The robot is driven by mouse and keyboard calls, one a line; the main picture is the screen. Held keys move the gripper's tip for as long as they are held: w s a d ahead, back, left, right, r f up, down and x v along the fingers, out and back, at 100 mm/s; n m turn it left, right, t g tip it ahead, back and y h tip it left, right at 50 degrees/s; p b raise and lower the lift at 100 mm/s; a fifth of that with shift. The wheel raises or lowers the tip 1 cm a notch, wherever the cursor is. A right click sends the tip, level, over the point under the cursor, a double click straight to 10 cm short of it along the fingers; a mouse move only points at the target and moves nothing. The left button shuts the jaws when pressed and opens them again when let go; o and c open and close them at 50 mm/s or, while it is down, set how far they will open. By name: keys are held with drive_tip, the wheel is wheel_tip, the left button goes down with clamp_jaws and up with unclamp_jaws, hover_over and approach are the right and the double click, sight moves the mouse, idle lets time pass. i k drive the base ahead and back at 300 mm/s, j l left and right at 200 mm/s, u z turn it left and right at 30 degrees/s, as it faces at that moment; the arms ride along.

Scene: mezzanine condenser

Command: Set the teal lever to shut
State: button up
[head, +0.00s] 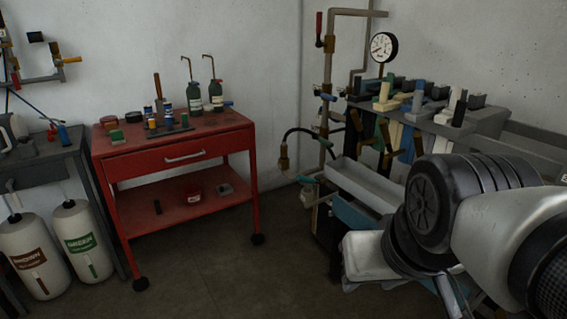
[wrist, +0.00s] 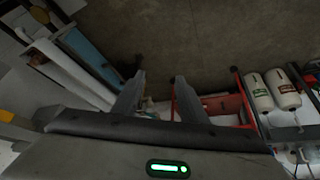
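A small teal lever (head: 305,179) shows in the head view, low on the pipework left of the grey trough. It lies roughly flat, pointing left; its exact setting is too small to tell. Another bluish handle (head: 328,97) sits higher on the same pipework. My gripper (wrist: 160,79) shows in the wrist view with its two fingers apart and nothing between them. It points down towards the floor, apart from the lever. In the head view my arm fills the right foreground, and I cannot make out the fingers there. I cannot pick out the teal lever in the wrist view.
A red cart (head: 180,144) with bottles and tools stands left of the pipework. A grey trough (head: 367,184) lies beside the lever. A pressure gauge (head: 383,46) and a rack of coloured handles (head: 430,112) are behind my arm. The floor (head: 240,275) between is clear.

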sight(299, 178)
drive_tip(key=i+j, duration=0.25)
drive_tip(key=i, duration=0.2)
drive_tip(key=i+j+u, duration=0.15)
drive_tip(key=i, duration=0.3)
drive_tip(key=i+j, duration=0.25)
drive_tip(key=i, duration=0.2)
drive_tip(key=i+j+u, duration=0.1)
drive_tip(key=i, duration=0.35)
drive_tip(key=j, duration=0.1)
